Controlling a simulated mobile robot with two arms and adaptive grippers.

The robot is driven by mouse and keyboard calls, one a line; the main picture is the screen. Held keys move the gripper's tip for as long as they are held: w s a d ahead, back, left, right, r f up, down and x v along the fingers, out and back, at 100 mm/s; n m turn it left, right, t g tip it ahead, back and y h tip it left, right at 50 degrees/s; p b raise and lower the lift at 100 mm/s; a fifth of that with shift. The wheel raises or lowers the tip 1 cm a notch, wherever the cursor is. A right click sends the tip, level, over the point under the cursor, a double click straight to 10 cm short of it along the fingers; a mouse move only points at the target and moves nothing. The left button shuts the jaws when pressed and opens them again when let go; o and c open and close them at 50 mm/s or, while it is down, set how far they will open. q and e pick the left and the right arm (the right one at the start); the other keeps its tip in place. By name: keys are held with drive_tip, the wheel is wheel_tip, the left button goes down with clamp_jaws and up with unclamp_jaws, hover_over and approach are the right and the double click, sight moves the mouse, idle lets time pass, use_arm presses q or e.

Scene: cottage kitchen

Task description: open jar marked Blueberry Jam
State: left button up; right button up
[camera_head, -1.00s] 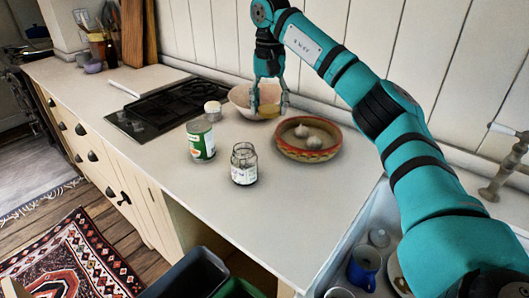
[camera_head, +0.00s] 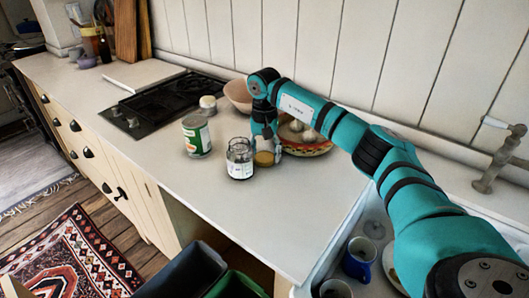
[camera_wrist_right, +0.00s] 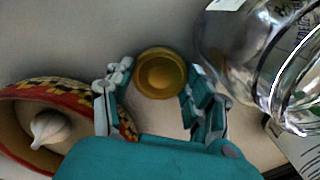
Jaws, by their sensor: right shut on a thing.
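A clear glass jar (camera_head: 240,160) with a pale label stands upright on the counter, its top uncovered; the label is too small to read. It also shows at the upper right of the right wrist view (camera_wrist_right: 235,48). My right gripper (camera_head: 266,154) is just right of the jar, low by the counter, shut on a round gold lid (camera_head: 264,159). In the right wrist view the lid (camera_wrist_right: 160,73) sits between the fingertips, apart from the jar. I cannot tell whether the lid touches the counter. My left gripper is not in view.
A green can (camera_head: 197,137) stands left of the jar. A patterned bowl (camera_head: 310,151) with garlic bulbs is behind my right gripper, and a pale bowl (camera_head: 238,96) farther back. The black hob (camera_head: 165,103) is at the left. The counter's front is clear.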

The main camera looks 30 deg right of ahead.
drive_tip(key=shift+f, duration=0.2)
drive_tip(key=o, duration=1.3)
